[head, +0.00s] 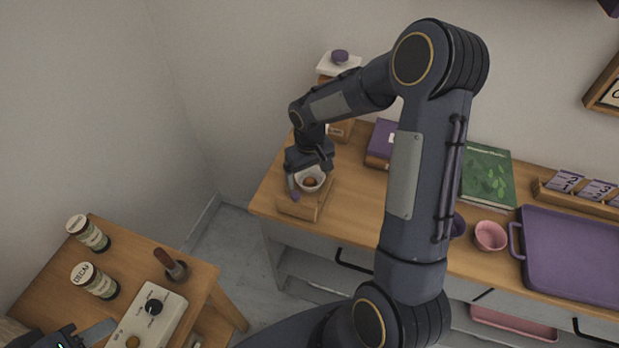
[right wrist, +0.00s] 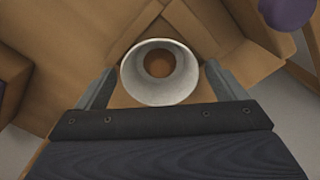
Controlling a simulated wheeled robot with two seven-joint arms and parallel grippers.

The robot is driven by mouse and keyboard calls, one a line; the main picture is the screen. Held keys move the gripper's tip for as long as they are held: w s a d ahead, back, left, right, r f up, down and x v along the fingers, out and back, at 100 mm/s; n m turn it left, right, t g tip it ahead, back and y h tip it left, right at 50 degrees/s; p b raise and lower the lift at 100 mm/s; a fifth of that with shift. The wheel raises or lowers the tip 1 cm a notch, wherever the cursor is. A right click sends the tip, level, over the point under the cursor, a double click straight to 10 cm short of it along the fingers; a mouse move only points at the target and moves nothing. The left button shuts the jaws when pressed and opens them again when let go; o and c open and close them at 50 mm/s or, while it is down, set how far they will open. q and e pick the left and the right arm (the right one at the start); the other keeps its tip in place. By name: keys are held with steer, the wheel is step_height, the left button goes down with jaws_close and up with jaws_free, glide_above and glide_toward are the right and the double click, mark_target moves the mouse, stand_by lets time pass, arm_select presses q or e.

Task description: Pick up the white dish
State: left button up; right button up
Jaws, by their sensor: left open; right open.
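The white dish (head: 316,173) is a small round bowl with something brown inside. It sits on a wooden block (head: 301,208) at the left end of the long counter. My right gripper (head: 306,178) is over it, open. In the right wrist view the dish (right wrist: 132,78) lies between the two fingers of the right gripper (right wrist: 158,85), one on each side. I cannot tell whether the fingers touch it. My left gripper (head: 92,334) is at the bottom left by the small table, partly cut off by the frame edge, open and apart from the dish.
The counter (head: 352,208) holds a purple box (head: 381,143), a green book (head: 487,177), a pink cup (head: 490,236) and a purple tray (head: 572,252). The small table has two labelled jars (head: 88,234) and a white box with a knob (head: 146,318). My right arm crosses over the counter.

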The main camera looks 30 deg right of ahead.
steer(key=shift+f, duration=0.15)
steer(key=c, duration=1)
